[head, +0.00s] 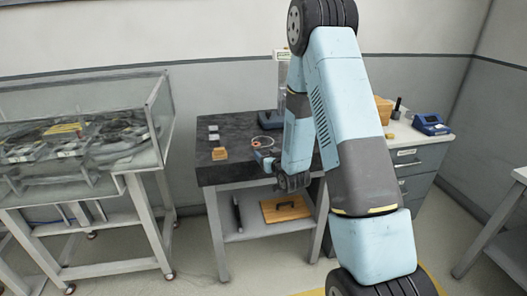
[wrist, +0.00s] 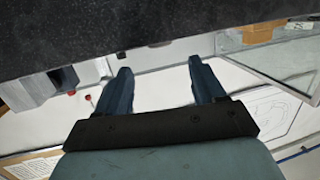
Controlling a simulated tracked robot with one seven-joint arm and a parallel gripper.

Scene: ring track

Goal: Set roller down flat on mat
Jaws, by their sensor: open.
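My gripper (head: 291,182) hangs at the front edge of the dark-topped table in the head view, partly hidden by its own wrist. In the wrist view my gripper (wrist: 160,75) is open, with two dark blue fingers apart and nothing between them. A small pale ring-shaped thing with a reddish part (head: 262,157) lies on the table top just left of my arm. I cannot tell whether it is the roller. I make out no separate mat; the table top (head: 240,128) is dark and speckled. My arm hides the table's right part.
A wooden block (head: 219,154) and small white pieces (head: 213,132) lie on the table's left. A wooden board (head: 286,208) is on the lower shelf. A glass-walled case (head: 80,140) stands left. A drawer cabinet (head: 415,160) with a blue device (head: 431,124) stands right.

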